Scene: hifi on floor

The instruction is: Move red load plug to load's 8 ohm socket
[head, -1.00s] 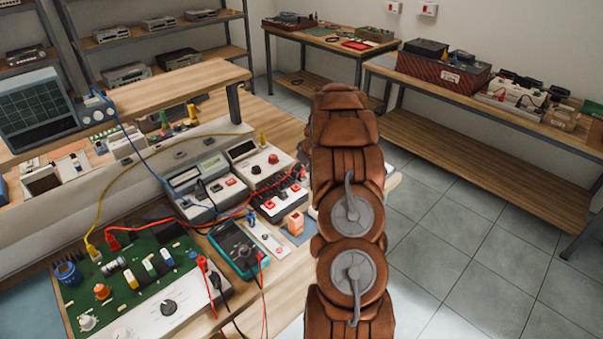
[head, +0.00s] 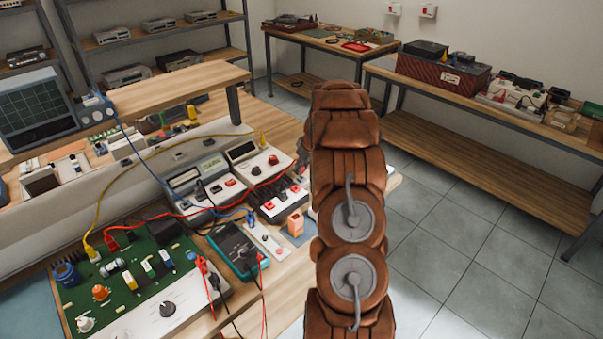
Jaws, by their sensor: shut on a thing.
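The load (head: 270,211) is the white-fronted box with black ribs and red socket surrounds, just left of my arm on the bench. The red load lead (head: 240,194) runs from the green circuit board (head: 130,272) over the instruments to my gripper. My gripper (head: 302,158) shows only as a small dark part at the left edge of my brown arm, above the load's far right end. It is shut on the red load plug, which is mostly hidden. The socket labels are too small to read.
A teal multimeter (head: 236,250) with red and black probes stands before the load. An orange block (head: 295,223) stands close to its front. Yellow and blue leads cross the instruments. Behind are a raised wooden shelf (head: 170,93) and an oscilloscope (head: 35,112).

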